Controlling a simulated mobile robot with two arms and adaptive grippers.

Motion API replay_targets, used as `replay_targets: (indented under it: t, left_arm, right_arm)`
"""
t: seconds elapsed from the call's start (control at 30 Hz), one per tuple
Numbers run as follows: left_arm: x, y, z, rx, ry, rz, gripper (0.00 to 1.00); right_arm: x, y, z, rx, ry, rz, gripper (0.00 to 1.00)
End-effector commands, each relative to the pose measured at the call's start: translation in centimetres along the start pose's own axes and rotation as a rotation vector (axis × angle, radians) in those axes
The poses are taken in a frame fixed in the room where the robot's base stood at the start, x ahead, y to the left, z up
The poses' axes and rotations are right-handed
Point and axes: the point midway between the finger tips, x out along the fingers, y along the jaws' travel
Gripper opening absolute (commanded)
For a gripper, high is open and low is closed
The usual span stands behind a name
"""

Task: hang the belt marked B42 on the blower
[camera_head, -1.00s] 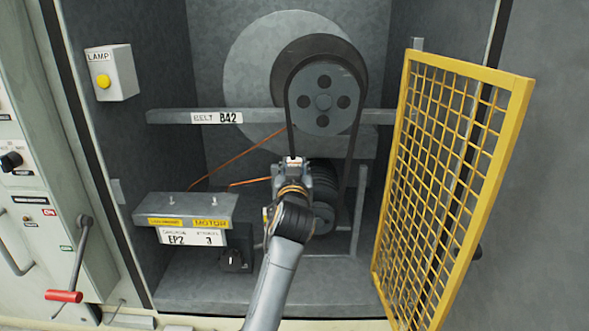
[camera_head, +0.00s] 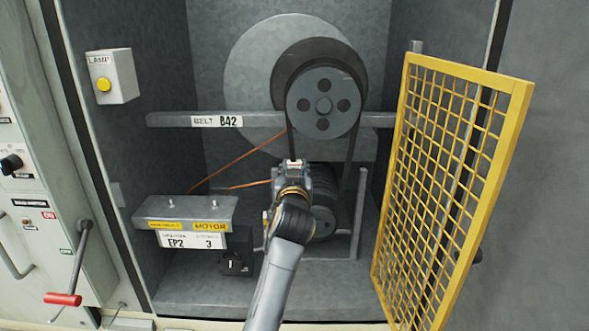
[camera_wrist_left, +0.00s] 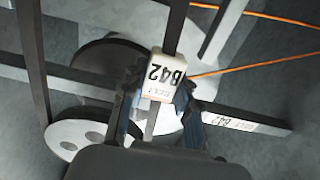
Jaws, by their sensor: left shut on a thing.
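My left gripper (camera_head: 292,165) is shut on the belt, beside the lower grooved pulley (camera_head: 322,205). In the left wrist view my fingers (camera_wrist_left: 158,105) close at the white tag marked B42 (camera_wrist_left: 160,78). The dark belt (camera_wrist_left: 175,28) runs past the tag; a second strand shows at left. In the head view two belt strands (camera_head: 349,148) hang from the upper blower pulley (camera_head: 323,103), which has several holes. I cannot tell whether the belt sits in its groove. My arm partly hides the lower pulley. My right gripper is not in view.
A rail labelled BELT B42 (camera_head: 180,120) crosses behind the pulley. The motor box (camera_head: 185,210) stands at lower left. An orange cord (camera_head: 238,160) runs behind my gripper. The open yellow mesh guard (camera_head: 450,180) stands to the right. A lamp box (camera_head: 112,76) is at upper left.

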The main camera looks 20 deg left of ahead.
Motion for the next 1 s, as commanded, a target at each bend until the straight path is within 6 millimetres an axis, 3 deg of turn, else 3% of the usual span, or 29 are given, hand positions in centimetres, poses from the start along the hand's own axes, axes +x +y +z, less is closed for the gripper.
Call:
replay_targets:
  t: [1.0]
  left_arm:
    - [-0.02,0.02,0.87,-0.001,0.001,0.0,0.0]
  right_arm:
    - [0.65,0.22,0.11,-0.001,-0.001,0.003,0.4]
